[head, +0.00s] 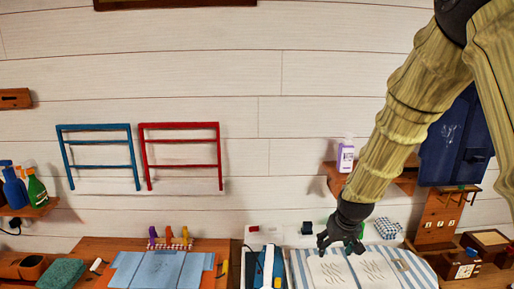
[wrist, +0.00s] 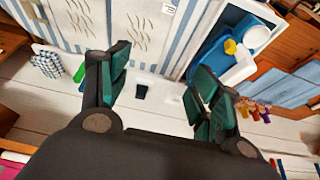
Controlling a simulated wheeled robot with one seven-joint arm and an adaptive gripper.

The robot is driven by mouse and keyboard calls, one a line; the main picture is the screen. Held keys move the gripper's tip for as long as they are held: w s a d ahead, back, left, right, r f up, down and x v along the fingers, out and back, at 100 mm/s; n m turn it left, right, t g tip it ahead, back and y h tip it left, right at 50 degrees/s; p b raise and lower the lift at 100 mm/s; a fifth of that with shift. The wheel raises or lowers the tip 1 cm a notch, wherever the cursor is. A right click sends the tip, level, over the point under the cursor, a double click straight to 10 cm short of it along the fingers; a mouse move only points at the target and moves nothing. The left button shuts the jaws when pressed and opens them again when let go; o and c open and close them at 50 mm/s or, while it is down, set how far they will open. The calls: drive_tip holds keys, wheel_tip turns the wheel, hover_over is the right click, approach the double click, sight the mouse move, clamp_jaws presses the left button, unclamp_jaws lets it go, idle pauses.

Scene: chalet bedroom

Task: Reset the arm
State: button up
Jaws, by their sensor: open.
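My gripper (head: 341,243) hangs at the end of my arm, above the back part of a striped board (head: 420,270) in the head view. In the wrist view my gripper (wrist: 165,95) has its two dark green fingers spread wide apart. Nothing is between the fingers. The striped board also shows in the wrist view (wrist: 182,40), beyond the fingertips.
A blue and white iron (head: 268,266) stands left of the board. A blue rack (head: 97,143) and a red rack (head: 180,143) are on the wall. A shelf (head: 334,181) with a purple-white bottle (head: 345,158) is beside my arm. The wall's middle is clear.

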drive_tip(key=s+f+g+b, duration=0.1)
drive_tip(key=s+f+b, duration=0.1)
drive_tip(key=s+f, duration=0.5)
drive_tip(key=s+f+b, duration=0.1)
drive_tip(key=s+f, duration=0.3)
drive_tip(key=f, duration=0.8)
drive_tip(key=s+f+g+b, duration=0.1)
drive_tip(key=s+f+b, duration=0.1)
drive_tip(key=s+f, duration=0.5)
drive_tip(key=s+f+g+b, duration=0.1)
drive_tip(key=s+f+b, duration=0.1)
drive_tip(key=s+f, duration=0.7)
drive_tip(key=s+f+g+b, duration=0.1)
drive_tip(key=s+f+b, duration=0.1)
drive_tip(key=s+f, duration=0.8)
drive_tip(key=s, duration=0.5)
drive_tip(key=shift+s+a+f+m, duration=0.3)
drive_tip(key=shift+a, duration=0.05)
